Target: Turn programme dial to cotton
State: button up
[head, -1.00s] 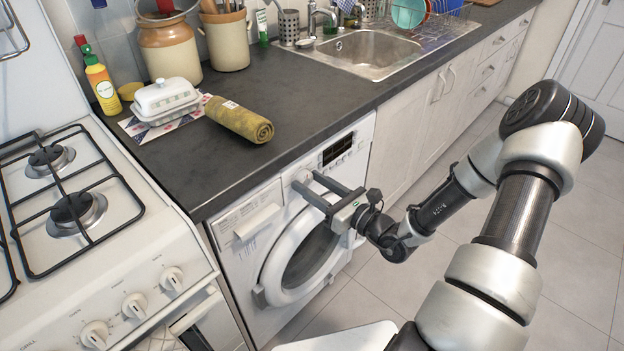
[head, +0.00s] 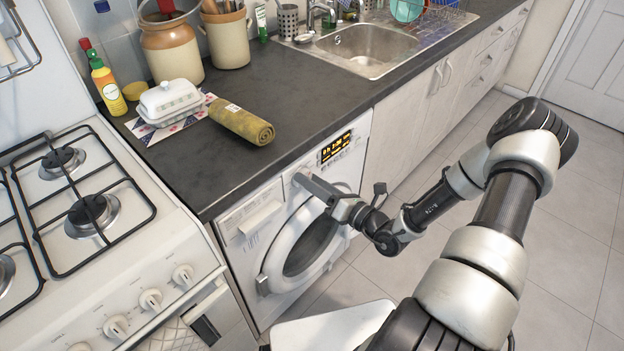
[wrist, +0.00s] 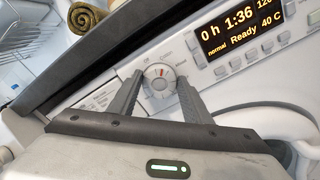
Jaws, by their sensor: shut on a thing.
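The washer (head: 258,243) stands under the dark counter, with its round door shut. My gripper (head: 298,180) reaches its control panel. In the wrist view the programme dial (wrist: 160,77) is a round white and silver knob with a red mark, between the fingers of my gripper (wrist: 158,85), which is shut on it. The lettering around the dial is too small to read fully; a word at its right looks like "Mixed". The display (wrist: 240,27) is lit and reads 0 h 1:36, normal, Ready, 40 C. It also glows in the head view (head: 336,146).
Buttons (wrist: 250,57) line the panel below the display. The counter edge (head: 290,160) runs just above the panel. A rolled olive towel (head: 240,123) and a white butter dish (head: 170,102) lie on the counter. The cooker (head: 110,250) stands at the left.

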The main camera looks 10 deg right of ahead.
dwell(0.3)
jog(key=o, duration=1)
jog(key=p+v, duration=0.1)
jog(key=v, duration=1.6)
jog(key=shift+s+d, duration=0.15)
jog(key=shift+s, duration=0.1)
